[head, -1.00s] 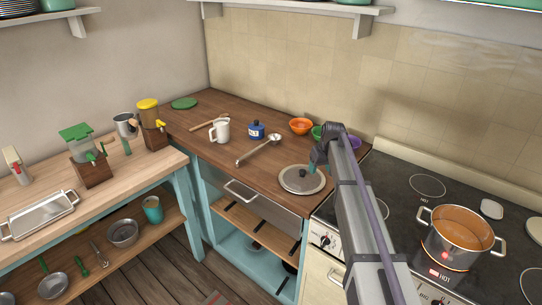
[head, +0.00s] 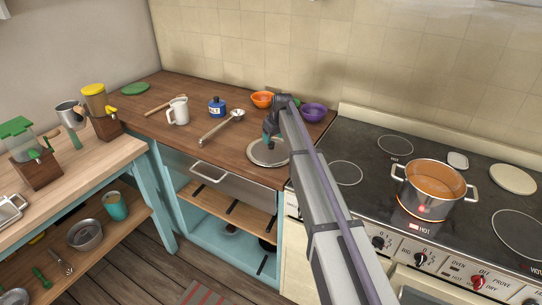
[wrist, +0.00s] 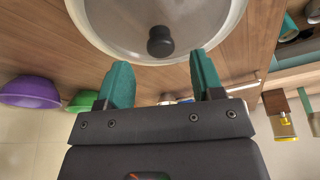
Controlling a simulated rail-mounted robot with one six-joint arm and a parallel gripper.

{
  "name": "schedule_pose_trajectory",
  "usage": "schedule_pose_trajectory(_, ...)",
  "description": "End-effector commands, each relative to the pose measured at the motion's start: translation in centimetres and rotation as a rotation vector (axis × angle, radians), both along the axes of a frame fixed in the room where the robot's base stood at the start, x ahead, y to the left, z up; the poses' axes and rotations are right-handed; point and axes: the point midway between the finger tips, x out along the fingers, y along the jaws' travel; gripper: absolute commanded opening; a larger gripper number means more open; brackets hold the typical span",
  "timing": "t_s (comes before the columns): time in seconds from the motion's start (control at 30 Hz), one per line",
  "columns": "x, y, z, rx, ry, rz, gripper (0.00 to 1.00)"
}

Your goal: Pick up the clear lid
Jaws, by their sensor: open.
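The clear lid (head: 268,153) lies on the wooden counter near its front edge, beside the stove. It has a pale metal rim and a black knob. In the wrist view the lid (wrist: 115,30) fills the top middle, with its knob (wrist: 160,41) just beyond my fingertips. My gripper (wrist: 156,72) is open and empty, its two teal fingers apart on either side of the knob's line. In the head view my gripper (head: 269,137) is over the lid's back part and hides some of it.
A pot (head: 434,185) of orange liquid stands on the stove at right.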

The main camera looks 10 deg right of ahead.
Motion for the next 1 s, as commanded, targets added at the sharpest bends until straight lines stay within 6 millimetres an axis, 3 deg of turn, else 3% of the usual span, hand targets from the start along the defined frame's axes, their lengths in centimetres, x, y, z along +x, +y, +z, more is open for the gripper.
schedule_pose_trajectory(0.03,0.4,0.2,-1.9,0.0,0.0,0.0,0.61)
schedule_pose_trajectory(0.17,1.0,0.5,-4.1,0.0,0.0,0.0,0.61)
schedule_pose_trajectory(0.4,1.1,0.6,-3.9,0.0,0.0,0.0,0.61)
schedule_pose_trajectory(1.0,1.1,0.6,-3.8,0.0,0.0,0.0,0.04)
